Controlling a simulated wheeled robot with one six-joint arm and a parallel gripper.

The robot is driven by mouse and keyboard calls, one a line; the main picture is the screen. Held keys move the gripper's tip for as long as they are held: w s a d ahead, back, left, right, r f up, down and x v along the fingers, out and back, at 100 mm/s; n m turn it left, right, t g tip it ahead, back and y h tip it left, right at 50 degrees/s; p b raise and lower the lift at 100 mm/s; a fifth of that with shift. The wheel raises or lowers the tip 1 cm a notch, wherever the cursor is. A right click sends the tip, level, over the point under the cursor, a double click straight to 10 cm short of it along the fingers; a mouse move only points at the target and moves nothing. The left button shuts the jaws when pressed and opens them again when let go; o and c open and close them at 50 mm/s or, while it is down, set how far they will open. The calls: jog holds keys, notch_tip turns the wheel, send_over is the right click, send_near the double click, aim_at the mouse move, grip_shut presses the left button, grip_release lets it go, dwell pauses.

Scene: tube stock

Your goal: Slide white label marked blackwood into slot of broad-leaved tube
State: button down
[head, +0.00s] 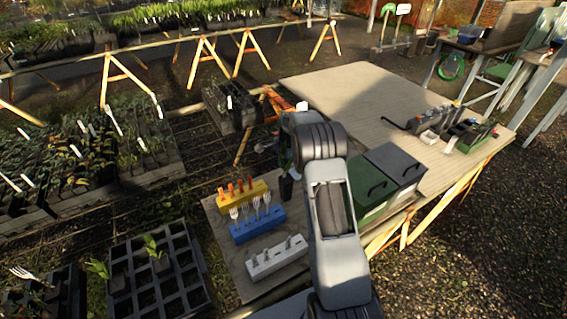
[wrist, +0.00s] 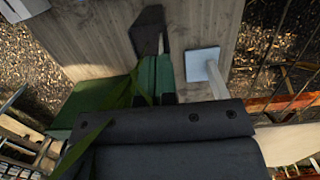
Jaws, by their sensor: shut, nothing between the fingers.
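Long green leaves (wrist: 82,140) cross the wrist view at lower left, close to the camera. A dark tube-like thing (head: 286,188) stands on the board below my wrist. A white block (head: 277,258) holds several small greyish pieces. A blue block (head: 257,226) holds several white fork-shaped labels. No lettering is readable, so I cannot tell which label says blackwood. I cannot tell which tube is the broad-leaved one.
A yellow block (head: 242,197) holds orange labels. A dark celled tray (head: 183,268) with a few seedlings lies at lower left. Green (head: 372,203) and grey (head: 397,165) bins stand right of my arm. The large pale tabletop (head: 350,95) behind is mostly clear.

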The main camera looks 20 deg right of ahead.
jog(key=shift+f, duration=0.25)
dwell(0.3)
jog(key=c, duration=1.8)
grip_release()
jog(key=o, duration=0.5)
jog(key=r, duration=0.4)
jog(key=d+r+b, duration=0.1)
jog(key=r, duration=0.8)
jog(key=shift+w+d+r, duration=0.1)
jog(key=shift+d+r, duration=0.25)
